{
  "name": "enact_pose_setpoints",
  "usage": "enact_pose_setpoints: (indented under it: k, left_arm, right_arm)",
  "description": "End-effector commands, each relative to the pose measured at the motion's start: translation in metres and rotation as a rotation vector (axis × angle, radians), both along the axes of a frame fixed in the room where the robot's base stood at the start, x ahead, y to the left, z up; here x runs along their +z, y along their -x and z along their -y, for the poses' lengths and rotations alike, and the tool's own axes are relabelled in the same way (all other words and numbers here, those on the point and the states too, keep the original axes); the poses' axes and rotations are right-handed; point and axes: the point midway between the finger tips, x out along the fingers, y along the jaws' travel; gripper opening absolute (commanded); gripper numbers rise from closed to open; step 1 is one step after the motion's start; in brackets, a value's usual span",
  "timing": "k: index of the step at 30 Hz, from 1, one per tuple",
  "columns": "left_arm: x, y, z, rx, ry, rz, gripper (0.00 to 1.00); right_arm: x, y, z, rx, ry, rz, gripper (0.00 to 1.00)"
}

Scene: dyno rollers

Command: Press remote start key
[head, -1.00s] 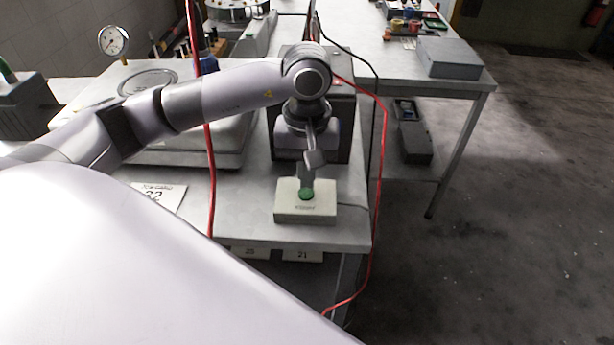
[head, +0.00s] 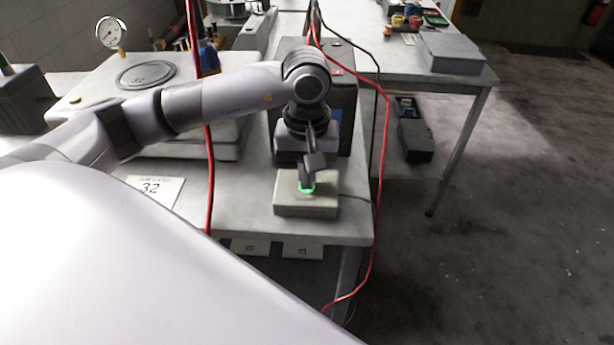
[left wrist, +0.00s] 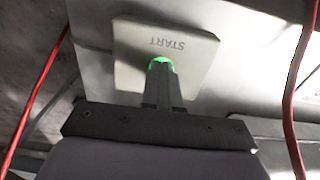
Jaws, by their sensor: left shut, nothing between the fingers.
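The remote start box (head: 305,207) is a pale block near the front right corner of the table. Its round green key (head: 307,188) is lit bright green. My left gripper (head: 306,184) is shut and empty, pointing down, with its fingertips on the key and covering much of it. In the left wrist view the box (left wrist: 190,45) carries the word START, and a green glow of the key (left wrist: 158,62) shows at the tips of the closed fingers (left wrist: 160,70). My right gripper is not in view.
Red cables (head: 209,170) hang at the left and right of the box. A dark unit (head: 340,110) stands behind my gripper. A flat pale scale (head: 190,150) lies at left, and a card marked 32 (head: 152,189) lies in front of it. Open floor is at right.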

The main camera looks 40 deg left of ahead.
Motion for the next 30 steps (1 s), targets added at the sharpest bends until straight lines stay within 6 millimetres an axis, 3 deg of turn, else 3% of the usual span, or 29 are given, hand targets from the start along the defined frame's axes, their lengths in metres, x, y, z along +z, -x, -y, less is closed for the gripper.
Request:
enact_pose_setpoints:
  k: [1, 6, 14, 21, 22, 30]
  left_arm:
    - [-0.011, 0.003, 0.000, 0.000, -0.003, -0.015, 0.00]
    - [-0.012, 0.004, 0.001, 0.001, -0.003, -0.020, 0.00]
    - [-0.003, 0.003, 0.002, 0.003, -0.002, -0.016, 0.00]
    - [0.051, 0.004, 0.007, 0.007, -0.001, 0.005, 0.00]
    - [0.052, 0.003, 0.007, 0.008, 0.000, 0.007, 0.00]
    - [0.114, 0.003, 0.007, 0.008, 0.001, 0.009, 0.00]
  right_arm:
    - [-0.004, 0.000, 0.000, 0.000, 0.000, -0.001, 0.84]
    - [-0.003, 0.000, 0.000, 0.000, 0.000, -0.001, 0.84]
    - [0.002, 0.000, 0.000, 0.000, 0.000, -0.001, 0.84]
    - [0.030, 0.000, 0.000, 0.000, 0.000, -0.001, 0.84]
    - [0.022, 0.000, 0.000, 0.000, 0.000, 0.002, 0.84]
    - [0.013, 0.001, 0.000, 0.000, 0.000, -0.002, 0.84]
